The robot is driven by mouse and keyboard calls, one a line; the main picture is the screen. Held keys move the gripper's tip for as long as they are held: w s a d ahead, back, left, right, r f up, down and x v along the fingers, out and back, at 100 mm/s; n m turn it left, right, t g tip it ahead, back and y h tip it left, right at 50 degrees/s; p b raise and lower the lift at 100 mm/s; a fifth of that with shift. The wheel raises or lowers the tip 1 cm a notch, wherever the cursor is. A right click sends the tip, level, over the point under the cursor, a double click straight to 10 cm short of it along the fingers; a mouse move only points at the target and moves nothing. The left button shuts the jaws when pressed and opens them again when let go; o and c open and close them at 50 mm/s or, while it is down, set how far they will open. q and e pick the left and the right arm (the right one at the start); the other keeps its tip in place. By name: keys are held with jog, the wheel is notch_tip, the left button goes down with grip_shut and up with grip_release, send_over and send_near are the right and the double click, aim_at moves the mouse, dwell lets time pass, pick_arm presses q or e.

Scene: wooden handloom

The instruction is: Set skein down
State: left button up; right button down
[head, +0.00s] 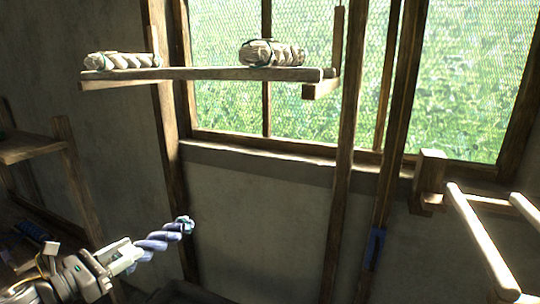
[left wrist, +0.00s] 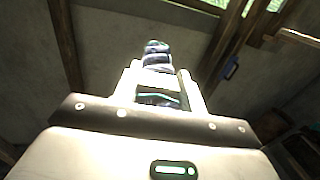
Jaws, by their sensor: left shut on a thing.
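A twisted blue-violet skein (head: 160,240) is held in my left gripper (head: 125,256) at the lower left of the head view. The gripper is shut on one end, and the skein sticks out to the right, tilted slightly up, in the air. In the left wrist view the skein (left wrist: 157,58) extends away between the two fingers (left wrist: 157,88). Two pale twisted skeins lie on a high wooden shelf (head: 200,74): one at the left (head: 122,61) and one at the right (head: 271,53). My right gripper is not in view.
A meshed window (head: 350,90) is behind the shelf. Upright wooden posts (head: 350,150) stand in front of the wall. A wooden rack with pale rods (head: 482,240) is at the right. A lower shelf (head: 28,148) is at the left. The high shelf is bare between its two skeins.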

pick_arm(q)
jog(key=s+d+f+m+g+h, duration=0.1)
jog(key=s+d+f, duration=0.2)
jog(key=f, duration=0.2)
jog(key=s+d+f+h, duration=0.1)
jog(key=s+d+f, duration=0.25)
jog(key=f, duration=0.25)
jog(key=d+f+n+t+y+b, duration=0.1)
jog(key=d+f+y+b, duration=0.1)
jog(key=d, duration=0.5)
jog(key=shift+w+d+r, duration=0.1)
jog(key=shift+d, duration=0.05)
